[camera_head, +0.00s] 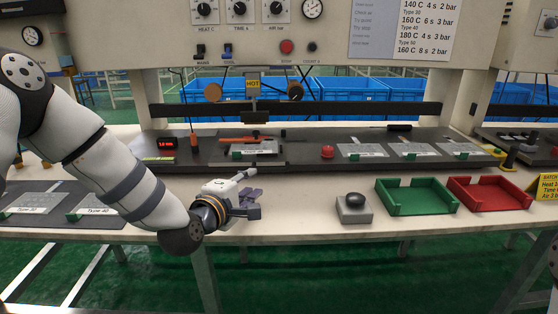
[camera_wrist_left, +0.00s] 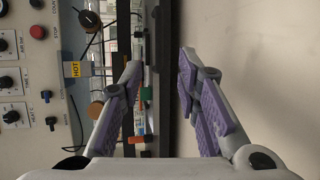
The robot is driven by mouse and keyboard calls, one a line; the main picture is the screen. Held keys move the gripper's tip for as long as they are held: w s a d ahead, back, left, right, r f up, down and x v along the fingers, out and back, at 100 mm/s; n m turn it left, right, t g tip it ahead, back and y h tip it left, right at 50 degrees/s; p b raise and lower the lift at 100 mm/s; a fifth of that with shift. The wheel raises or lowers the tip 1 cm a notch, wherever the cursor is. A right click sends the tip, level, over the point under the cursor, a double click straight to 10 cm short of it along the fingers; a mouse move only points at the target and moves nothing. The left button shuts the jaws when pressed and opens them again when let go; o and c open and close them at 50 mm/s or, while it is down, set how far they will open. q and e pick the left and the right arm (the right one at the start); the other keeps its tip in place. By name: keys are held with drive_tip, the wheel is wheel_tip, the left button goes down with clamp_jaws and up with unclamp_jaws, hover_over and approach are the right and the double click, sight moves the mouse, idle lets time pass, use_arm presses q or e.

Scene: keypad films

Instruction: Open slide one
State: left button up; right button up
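The press station has a yellow HOT label (camera_head: 253,83), also in the left wrist view (camera_wrist_left: 72,69). Below it on the dark bench board (camera_head: 205,148) is a low slide-like fixture (camera_head: 262,155) with a small label and an orange-red bar (camera_head: 240,140). Which part is slide one, I cannot tell. My left gripper (camera_head: 252,202) is over the pale front strip of the bench, in front of this fixture and apart from it. In the left wrist view its purple-padded fingers (camera_wrist_left: 160,64) are spread with nothing between them. My right gripper is not in view.
A grey block with a black knob (camera_head: 354,209), a green tray (camera_head: 417,206) and a red tray (camera_head: 490,207) stand on the front strip to the right. A red button (camera_head: 327,152) and several labelled plates (camera_head: 410,150) are on the board. Plates also lie at left (camera_head: 30,203).

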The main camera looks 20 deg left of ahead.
sight(267, 170)
use_arm(q)
drive_tip(key=shift+w, duration=0.4)
drive_tip(key=x, duration=1)
drive_tip(key=shift+d+f+b, duration=0.1)
drive_tip(key=shift+f+b, duration=0.1)
drive_tip(key=shift+b, duration=0.15)
drive_tip(key=shift+w+r, duration=0.1)
drive_tip(key=shift+r, duration=0.1)
clamp_jaws()
